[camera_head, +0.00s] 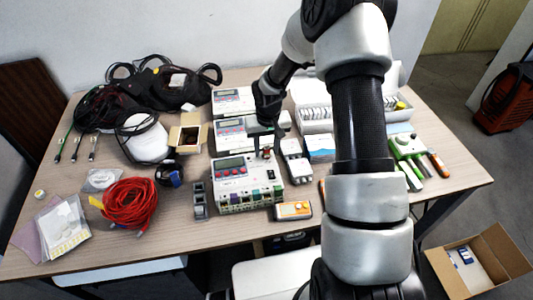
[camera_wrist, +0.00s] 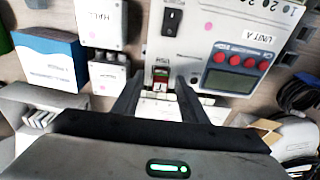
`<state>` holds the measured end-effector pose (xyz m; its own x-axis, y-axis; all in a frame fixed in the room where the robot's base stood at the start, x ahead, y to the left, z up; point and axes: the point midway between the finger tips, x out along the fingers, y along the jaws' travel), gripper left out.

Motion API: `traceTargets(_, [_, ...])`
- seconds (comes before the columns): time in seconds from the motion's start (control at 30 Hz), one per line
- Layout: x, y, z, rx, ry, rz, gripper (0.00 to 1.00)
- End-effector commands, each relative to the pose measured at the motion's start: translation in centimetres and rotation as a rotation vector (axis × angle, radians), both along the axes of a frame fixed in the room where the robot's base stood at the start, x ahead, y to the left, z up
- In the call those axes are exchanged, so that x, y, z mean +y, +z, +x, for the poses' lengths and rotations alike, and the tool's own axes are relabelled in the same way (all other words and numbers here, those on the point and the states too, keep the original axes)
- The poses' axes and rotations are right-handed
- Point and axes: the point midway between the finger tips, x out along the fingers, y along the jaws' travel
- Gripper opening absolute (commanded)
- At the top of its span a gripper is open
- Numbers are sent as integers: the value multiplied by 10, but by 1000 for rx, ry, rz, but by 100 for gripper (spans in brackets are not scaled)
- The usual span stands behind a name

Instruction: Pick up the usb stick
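The usb stick (camera_wrist: 160,87) seems to be the small red piece at the unit's edge, just beside a "USB" label in the wrist view. It looks plugged into the white device marked UNIT A (camera_wrist: 190,45); this device also shows in the head view (camera_head: 235,198), with a screen and red buttons. My gripper (camera_wrist: 160,84) is open, with one finger on each side of the red piece and a visible gap at both sides. In the head view my gripper (camera_head: 267,148) points down at the device's back edge, and the fingertips partly hide that spot.
Two similar devices (camera_head: 231,101) stand behind. White sensor boxes (camera_head: 294,158) and a blue-and-white box (camera_head: 320,146) are close on the right. A red cable coil (camera_head: 130,204) lies left.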

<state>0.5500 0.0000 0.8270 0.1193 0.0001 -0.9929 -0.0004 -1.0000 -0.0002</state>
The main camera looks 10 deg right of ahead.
Motion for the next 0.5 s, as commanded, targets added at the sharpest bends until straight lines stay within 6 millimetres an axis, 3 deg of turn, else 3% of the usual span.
traceTargets(0.27, [0,-2,1,-2,0,0,37])
traceTargets(0.5, [0,-2,1,-1,0,0,0])
